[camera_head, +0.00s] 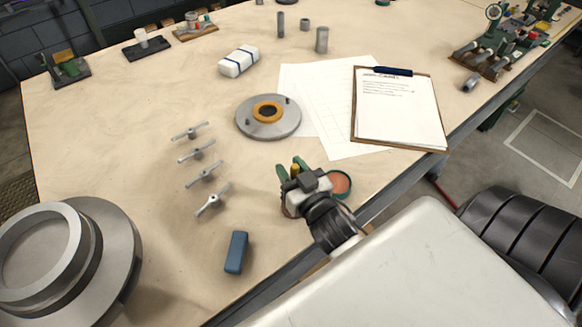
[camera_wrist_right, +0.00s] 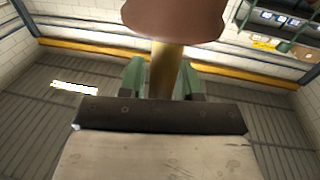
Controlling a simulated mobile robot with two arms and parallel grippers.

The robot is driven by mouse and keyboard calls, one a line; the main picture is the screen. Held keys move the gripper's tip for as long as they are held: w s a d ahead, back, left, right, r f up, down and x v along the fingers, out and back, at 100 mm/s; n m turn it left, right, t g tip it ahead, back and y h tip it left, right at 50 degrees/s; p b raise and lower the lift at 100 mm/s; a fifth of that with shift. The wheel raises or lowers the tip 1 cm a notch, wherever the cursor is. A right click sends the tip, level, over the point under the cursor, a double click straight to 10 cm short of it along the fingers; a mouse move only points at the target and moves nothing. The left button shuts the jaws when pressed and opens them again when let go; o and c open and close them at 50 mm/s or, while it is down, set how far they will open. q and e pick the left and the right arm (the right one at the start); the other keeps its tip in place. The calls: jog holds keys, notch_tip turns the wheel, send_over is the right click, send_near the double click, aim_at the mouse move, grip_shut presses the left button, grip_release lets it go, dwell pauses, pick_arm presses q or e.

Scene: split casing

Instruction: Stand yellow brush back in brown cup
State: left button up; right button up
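My right gripper (camera_head: 293,170) is near the front edge of the bench, its green fingers around the yellow brush (camera_head: 296,169). In the right wrist view the fingers (camera_wrist_right: 163,78) lie close along both sides of the yellow shaft (camera_wrist_right: 164,68) and appear shut on it. The shaft's far end is hidden behind the cup's rim. In the head view my gripper covers most of the cup (camera_head: 287,209). My left gripper is not in view.
A round green-rimmed tin (camera_head: 341,184) stands close right of my gripper. A blue block (camera_head: 236,252), several wing-like metal parts (camera_head: 206,175) and a flanged disc (camera_head: 281,124) lie around. A clipboard (camera_head: 398,108) lies behind right. A large metal casing (camera_head: 100,255) is at front left.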

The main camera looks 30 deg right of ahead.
jog(key=shift+o, duration=1.2)
jog(key=shift+s+f, duration=0.1)
jog(key=shift+s, duration=0.45)
jog(key=s+b, duration=0.2)
jog(key=s, duration=0.7)
jog(key=shift+s+a, duration=0.4)
